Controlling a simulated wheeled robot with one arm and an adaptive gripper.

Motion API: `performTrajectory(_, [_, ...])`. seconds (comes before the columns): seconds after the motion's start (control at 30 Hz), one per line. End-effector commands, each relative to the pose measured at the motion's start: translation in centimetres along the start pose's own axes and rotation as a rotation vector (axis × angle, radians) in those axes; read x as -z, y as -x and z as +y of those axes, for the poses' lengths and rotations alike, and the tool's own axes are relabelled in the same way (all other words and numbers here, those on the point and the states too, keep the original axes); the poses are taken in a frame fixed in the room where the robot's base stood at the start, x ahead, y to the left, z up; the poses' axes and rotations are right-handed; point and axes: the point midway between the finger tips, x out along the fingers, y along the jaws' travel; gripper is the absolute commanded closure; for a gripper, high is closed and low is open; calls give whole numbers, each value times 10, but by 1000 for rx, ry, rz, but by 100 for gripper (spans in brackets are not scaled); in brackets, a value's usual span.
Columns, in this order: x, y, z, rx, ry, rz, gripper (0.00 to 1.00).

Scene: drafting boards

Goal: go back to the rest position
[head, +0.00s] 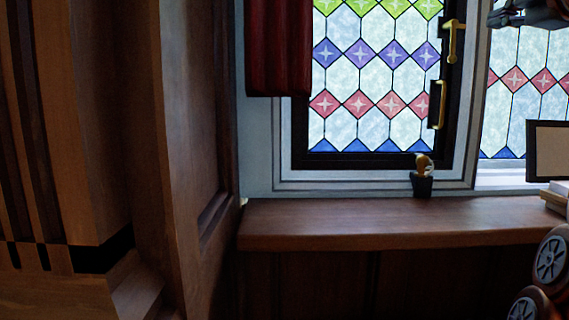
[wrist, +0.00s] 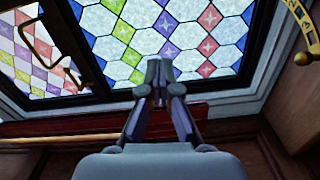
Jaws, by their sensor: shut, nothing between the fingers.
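My gripper (wrist: 158,80) is in the middle of the wrist view. Its two fingers are together with nothing between them. Behind it are the stained-glass window and its dark frame. In the head view, a dark part at the top right corner (head: 528,14) may be my gripper, but it is cut off by the edge and its fingers cannot be made out. No other object is named by the task.
A wooden sill (head: 400,222) runs under the window (head: 375,80). A dark-framed panel (head: 550,150) stands at the right. A red curtain (head: 279,50) hangs beside the window. A wooden cabinet (head: 195,150) fills the left.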

Motion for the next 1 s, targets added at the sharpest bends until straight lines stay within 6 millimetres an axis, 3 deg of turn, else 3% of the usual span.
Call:
performTrajectory(0.2, [-16, -4, -3, 38, -69, -22, 100])
performTrajectory(0.57, [-4, -29, -21, 154, -242, 11, 100])
performTrajectory(0.87, [24, -58, -63, 344, -480, 19, 100])
performTrajectory(1.0, [38, -69, -92, 449, -582, 0, 100])
